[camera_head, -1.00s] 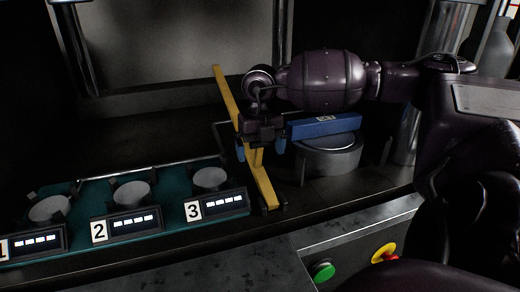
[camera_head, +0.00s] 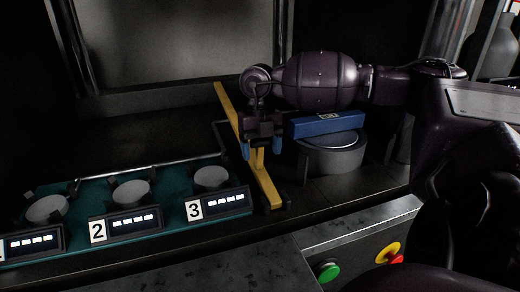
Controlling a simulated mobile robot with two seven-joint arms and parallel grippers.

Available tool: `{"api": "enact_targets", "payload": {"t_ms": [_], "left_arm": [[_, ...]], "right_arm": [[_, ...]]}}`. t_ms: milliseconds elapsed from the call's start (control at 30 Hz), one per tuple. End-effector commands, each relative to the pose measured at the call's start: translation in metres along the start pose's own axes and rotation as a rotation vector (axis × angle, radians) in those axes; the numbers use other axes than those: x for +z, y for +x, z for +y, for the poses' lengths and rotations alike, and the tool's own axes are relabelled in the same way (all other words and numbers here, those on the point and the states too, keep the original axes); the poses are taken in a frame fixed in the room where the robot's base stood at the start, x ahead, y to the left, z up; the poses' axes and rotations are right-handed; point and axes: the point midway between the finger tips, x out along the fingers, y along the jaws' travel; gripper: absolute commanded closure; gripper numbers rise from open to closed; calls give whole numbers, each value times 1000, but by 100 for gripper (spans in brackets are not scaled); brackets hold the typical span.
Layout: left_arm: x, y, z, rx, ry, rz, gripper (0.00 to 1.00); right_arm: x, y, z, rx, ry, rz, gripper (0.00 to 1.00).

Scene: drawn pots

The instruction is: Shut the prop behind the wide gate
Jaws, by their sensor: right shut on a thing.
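A long yellow bar (camera_head: 266,184) lies slanting across the dark ledge, right of the numbered stations. My right gripper (camera_head: 262,148) is over its middle, its blue fingertips on either side of a short yellow part of the bar, shut on it. The gripper hides part of the bar. A thin dark frame (camera_head: 305,170) shows beside and behind the bar. I cannot tell for sure which part is the wide gate and which the prop. My left gripper is out of view.
A blue block (camera_head: 328,124) sits on a grey round drum (camera_head: 333,158) close right of the gripper. Teal trays (camera_head: 165,187) with round grey pads and numbered displays stand left. Green (camera_head: 327,271) and yellow-red (camera_head: 387,253) buttons are on the front panel.

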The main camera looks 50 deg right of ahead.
Motion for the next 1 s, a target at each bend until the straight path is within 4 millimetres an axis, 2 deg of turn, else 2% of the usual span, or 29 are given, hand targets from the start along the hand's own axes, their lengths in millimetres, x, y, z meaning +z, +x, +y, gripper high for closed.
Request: {"api": "enact_targets", "payload": {"t_ms": [33, 100, 267, 433, 467, 567, 600, 867, 1000], "left_arm": [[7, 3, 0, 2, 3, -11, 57], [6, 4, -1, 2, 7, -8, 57], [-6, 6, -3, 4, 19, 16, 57], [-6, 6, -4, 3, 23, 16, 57], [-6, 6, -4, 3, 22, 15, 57], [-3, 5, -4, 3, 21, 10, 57], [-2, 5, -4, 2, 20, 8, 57], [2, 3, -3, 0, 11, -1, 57], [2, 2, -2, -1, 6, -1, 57]], "right_arm": [[8, 12, 0, -3, 2, 14, 70], [12, 15, 0, -3, 2, 12, 71], [14, 14, 0, 0, 1, 6, 70], [13, 13, 0, 0, 0, 5, 70], [13, 13, 0, 0, 0, 5, 25], [13, 13, 0, 0, 0, 5, 10], [13, 12, 0, 0, 0, 5, 6], [13, 12, 0, 0, 0, 4, 6], [14, 2, 0, 2, 0, 1, 6]]}}
